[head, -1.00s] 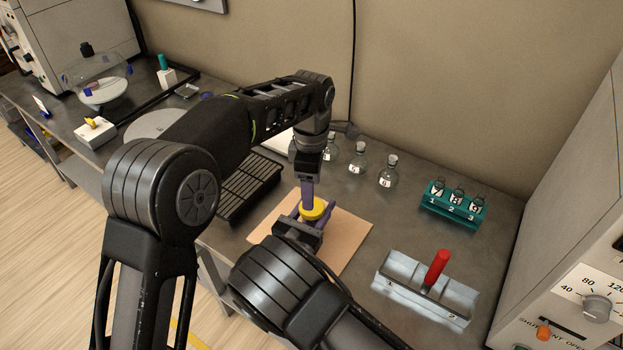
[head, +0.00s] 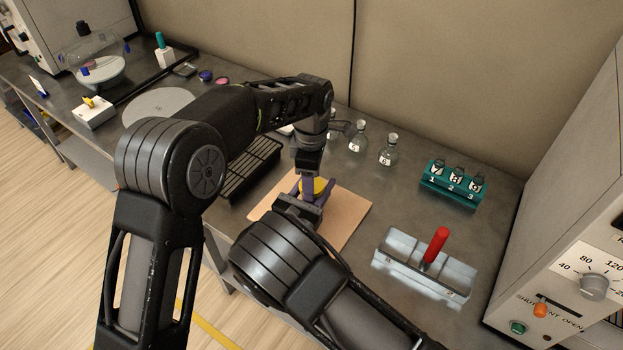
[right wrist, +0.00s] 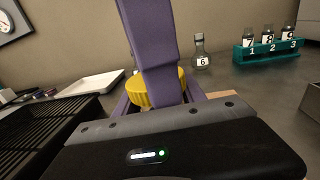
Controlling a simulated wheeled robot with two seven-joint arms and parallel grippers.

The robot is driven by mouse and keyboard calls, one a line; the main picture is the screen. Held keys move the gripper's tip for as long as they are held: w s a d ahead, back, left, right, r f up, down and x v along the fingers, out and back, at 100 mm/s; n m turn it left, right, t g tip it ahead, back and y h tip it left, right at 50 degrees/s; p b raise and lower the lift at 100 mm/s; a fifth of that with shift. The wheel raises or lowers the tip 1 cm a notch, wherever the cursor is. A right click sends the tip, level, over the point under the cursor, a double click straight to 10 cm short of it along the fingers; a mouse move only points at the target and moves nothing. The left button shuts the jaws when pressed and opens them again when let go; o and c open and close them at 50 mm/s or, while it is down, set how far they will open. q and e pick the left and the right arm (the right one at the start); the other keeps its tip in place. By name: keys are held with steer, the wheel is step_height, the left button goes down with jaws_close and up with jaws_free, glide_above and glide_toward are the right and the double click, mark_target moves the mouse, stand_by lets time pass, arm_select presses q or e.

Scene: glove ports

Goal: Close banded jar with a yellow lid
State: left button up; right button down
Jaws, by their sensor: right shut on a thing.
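The yellow lid (head: 316,185) shows between my two grippers above the tan mat (head: 345,215). Its ribbed side shows in the right wrist view (right wrist: 138,92). My right gripper (head: 311,195) comes from the front, with its fingers on either side just below the lid, shut on the jar. The jar's body and bands are hidden by the grippers and lid. My left gripper (head: 308,182) points down from above at the lid. One of its purple fingers (right wrist: 155,60) crosses the lid's near side; the other finger is hidden, so its grip is unclear.
A black rack (head: 252,168) lies left of the mat. Stoppered flasks (head: 388,154) stand behind it, and a teal vial rack (head: 453,185) is at right. A grey tray with a red-handled item (head: 435,245) sits front right. The bench between mat and teal rack is clear.

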arm_select(q)
steer(key=c, duration=0.8)
steer(key=shift+o, duration=0.2)
steer(key=m, duration=0.6)
steer(key=shift+m, duration=0.3)
steer(key=o, duration=1.5)
steer(key=shift+r, duration=0.1)
steer(key=shift+r, duration=2.15)
